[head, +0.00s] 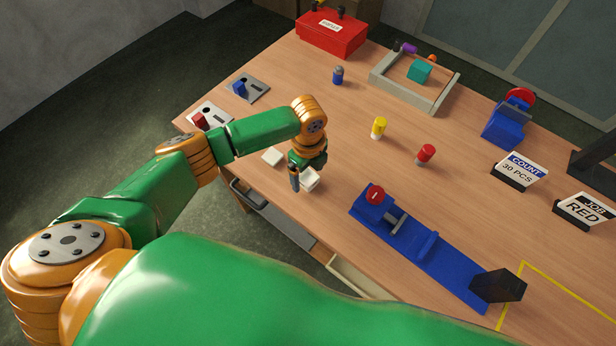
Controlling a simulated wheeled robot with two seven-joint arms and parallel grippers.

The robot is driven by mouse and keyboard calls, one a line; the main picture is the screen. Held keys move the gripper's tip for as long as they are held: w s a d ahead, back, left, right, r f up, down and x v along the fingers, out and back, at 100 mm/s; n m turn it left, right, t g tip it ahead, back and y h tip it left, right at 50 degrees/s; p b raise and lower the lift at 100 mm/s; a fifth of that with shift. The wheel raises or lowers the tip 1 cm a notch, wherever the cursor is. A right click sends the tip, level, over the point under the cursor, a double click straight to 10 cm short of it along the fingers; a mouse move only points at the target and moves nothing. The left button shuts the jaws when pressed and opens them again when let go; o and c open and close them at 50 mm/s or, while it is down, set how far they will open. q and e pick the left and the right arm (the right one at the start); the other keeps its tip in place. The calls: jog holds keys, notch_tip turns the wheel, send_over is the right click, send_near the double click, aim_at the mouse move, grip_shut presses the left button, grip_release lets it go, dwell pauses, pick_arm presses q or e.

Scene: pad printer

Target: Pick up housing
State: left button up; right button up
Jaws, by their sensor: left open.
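Two small white blocks, which look like the housings, lie near the table's left front edge. One white block (310,181) is right at my left gripper (303,177). The other white block (272,157) lies a little to the left, apart from the gripper. My left gripper points down and is open, with one dark finger in front of the nearer block's left side. The wrist hides part of this block, and I cannot tell whether the fingers touch it. My right gripper is not in view.
A blue fixture (425,250) with a red knob lies to the right. A grey tray (388,90) holds a teal block (419,71). Two switch plates sit at the left edge. A red toolbox (332,32) stands at the back.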

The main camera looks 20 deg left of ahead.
pick_arm(q)
jog(key=shift+f, duration=0.8)
jog(key=c, duration=1.4)
